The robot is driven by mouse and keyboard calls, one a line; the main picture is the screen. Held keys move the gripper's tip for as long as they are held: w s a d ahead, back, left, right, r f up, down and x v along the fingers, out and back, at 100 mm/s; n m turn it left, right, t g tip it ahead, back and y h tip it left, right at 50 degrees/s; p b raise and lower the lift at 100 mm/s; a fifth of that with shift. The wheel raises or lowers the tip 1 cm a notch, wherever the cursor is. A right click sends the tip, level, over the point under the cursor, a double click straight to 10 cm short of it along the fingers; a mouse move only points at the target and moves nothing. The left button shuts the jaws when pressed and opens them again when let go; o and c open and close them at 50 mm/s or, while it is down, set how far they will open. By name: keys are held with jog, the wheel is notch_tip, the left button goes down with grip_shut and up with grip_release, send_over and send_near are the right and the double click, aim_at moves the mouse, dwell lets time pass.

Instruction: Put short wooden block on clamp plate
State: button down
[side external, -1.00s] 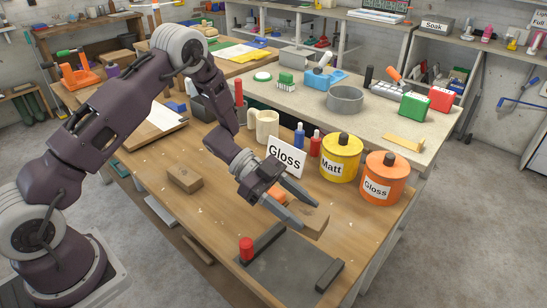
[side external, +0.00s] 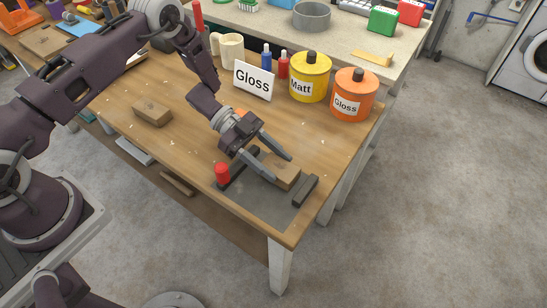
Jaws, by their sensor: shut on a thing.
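My gripper (side external: 281,169) is shut on a short wooden block (side external: 286,175), with one finger along each side. The block is over the right part of the clamp plate (side external: 262,207), a flat grey plate at the table's near corner. It is between the plate's two dark bars, close to the right bar (side external: 305,190). I cannot tell whether the block touches the plate. The left bar is partly hidden behind my gripper. A red knob (side external: 222,173) stands at the plate's left end.
Another wooden block (side external: 152,112) lies on the table (side external: 185,140) to the left. A "Gloss" sign (side external: 253,80), a yellow Matt tin (side external: 310,78) and an orange Gloss tin (side external: 353,95) stand behind my gripper. An orange thing behind my gripper is mostly hidden.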

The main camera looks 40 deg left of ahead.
jog(key=shift+f, duration=0.6)
jog(key=c, duration=0.5)
grip_release()
